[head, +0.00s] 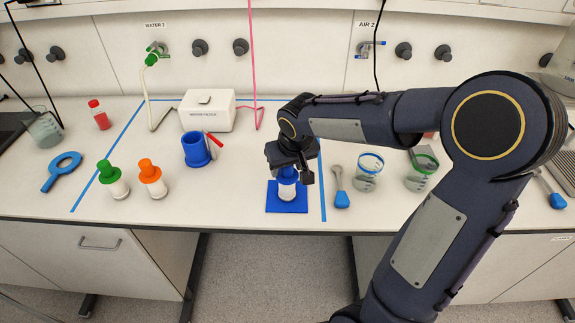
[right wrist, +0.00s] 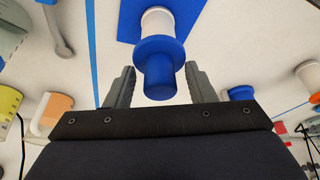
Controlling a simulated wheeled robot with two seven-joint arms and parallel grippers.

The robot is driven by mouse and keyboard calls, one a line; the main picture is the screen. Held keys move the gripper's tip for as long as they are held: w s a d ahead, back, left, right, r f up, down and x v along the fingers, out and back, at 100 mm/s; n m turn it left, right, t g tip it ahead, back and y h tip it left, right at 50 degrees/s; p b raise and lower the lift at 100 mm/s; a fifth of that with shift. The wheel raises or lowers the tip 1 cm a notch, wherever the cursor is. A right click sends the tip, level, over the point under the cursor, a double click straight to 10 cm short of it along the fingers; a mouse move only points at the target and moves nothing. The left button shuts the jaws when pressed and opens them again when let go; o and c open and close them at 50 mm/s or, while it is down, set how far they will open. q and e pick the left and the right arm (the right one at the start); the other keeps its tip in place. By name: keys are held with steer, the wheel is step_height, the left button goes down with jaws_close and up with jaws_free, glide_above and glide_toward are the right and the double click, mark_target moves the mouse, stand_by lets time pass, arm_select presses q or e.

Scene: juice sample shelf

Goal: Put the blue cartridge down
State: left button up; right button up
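The blue cartridge (head: 287,190), with a white body and blue flanged top, stands upright on a blue square mat (head: 274,206). In the right wrist view the cartridge (right wrist: 160,62) has its blue stem between the two fingers, and the mat (right wrist: 133,15) shows behind it. My right gripper (head: 289,175) is over the cartridge from above. In the right wrist view its fingers (right wrist: 160,82) are apart, with a gap on each side of the stem. It is open. My left gripper is not in view.
Green (head: 113,180) and orange (head: 152,178) cartridges stand to the left. A blue cup (head: 195,149) and a white box (head: 207,110) stand behind. A blue-handled scoop (head: 341,199) and beakers (head: 368,173) are close on the right. Blue tape (head: 322,207) borders the area.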

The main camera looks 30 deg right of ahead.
steer(key=shift+r, duration=0.45)
steer(key=d+v, duration=0.1)
steer(key=v, duration=1)
steer(key=s+a+f+y, duration=0.2)
steer(key=s+a+f, duration=0.1)
steer(key=s, duration=0.6)
steer(key=s+a+f+t+y, duration=0.1)
steer(key=s+a+f, duration=0.3)
steer(key=s, duration=0.5)
steer(key=shift+a+f+t+y, duration=0.3)
steer(key=shift+a+y, duration=0.1)
steer(key=shift+y, duration=0.3)
